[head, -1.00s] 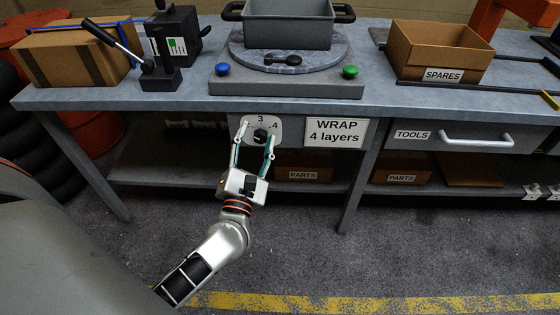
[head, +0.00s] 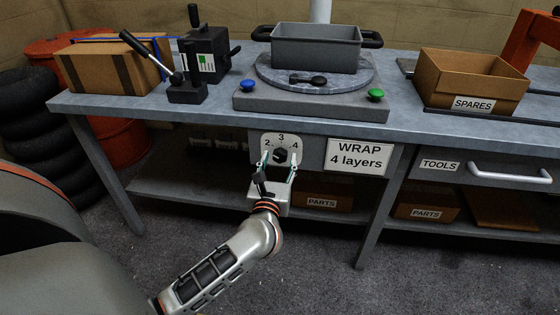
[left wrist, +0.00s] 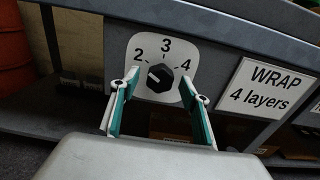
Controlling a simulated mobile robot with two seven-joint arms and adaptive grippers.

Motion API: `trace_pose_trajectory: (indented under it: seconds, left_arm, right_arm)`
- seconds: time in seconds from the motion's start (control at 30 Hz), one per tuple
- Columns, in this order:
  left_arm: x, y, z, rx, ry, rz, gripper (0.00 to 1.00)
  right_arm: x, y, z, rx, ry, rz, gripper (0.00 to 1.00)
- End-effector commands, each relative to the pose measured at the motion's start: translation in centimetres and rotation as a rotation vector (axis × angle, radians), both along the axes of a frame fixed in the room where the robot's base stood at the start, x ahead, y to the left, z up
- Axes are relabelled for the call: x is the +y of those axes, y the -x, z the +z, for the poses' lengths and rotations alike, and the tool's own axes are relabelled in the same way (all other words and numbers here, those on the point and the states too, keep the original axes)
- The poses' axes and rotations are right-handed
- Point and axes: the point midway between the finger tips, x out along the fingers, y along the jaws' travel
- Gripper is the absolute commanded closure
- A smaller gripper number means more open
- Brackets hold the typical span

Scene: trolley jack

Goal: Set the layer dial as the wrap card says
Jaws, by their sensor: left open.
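The layer dial is a black knob (head: 281,156) on a pale plate (left wrist: 138,44) marked 2, 3 and 4, on the front of the bench. In the left wrist view the knob (left wrist: 160,77) has a light mark that appears to point up-left, toward the 2. The wrap card (head: 359,156), right of the dial, reads "WRAP 4 layers"; it also shows in the left wrist view (left wrist: 265,88). My left gripper (head: 278,166) is open in front of the dial, its fingers on either side of the knob. Contact cannot be told. My right gripper is out of view.
Above the dial, a turntable base (head: 310,105) with a blue and a green button carries a grey bin (head: 316,48). A lever box (head: 206,55) and carton (head: 112,66) stand left, a SPARES box (head: 470,85) right. A TOOLS drawer handle (head: 510,174) juts out at right.

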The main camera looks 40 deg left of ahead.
Motion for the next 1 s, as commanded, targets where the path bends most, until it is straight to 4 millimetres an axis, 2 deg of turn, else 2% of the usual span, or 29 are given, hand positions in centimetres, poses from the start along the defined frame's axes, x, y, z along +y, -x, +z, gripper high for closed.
trace_pose_trajectory:
  seconds: [0.33,0.37,0.4,0.5,0.77,1.0]
  left_arm:
    - [0.30,-0.47,-0.02,0.001,-0.001,0.000,0.54]
    - [0.30,-0.46,-0.01,0.001,-0.001,0.000,0.59]
    - [0.30,-0.46,-0.01,0.001,-0.001,0.000,0.70]
    - [0.29,-0.45,-0.01,0.001,-0.001,0.000,0.93]
    - [0.28,-0.46,0.09,0.004,-0.009,0.000,0.92]
    - [0.25,-0.56,0.63,0.044,-0.082,-0.001,0.92]
  right_arm:
    - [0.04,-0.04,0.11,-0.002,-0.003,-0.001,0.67]
    - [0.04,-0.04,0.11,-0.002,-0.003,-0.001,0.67]
    - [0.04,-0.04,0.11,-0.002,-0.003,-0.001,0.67]
    - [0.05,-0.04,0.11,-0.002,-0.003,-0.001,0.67]
    - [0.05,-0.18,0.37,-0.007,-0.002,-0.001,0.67]
    - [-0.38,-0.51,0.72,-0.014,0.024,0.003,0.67]
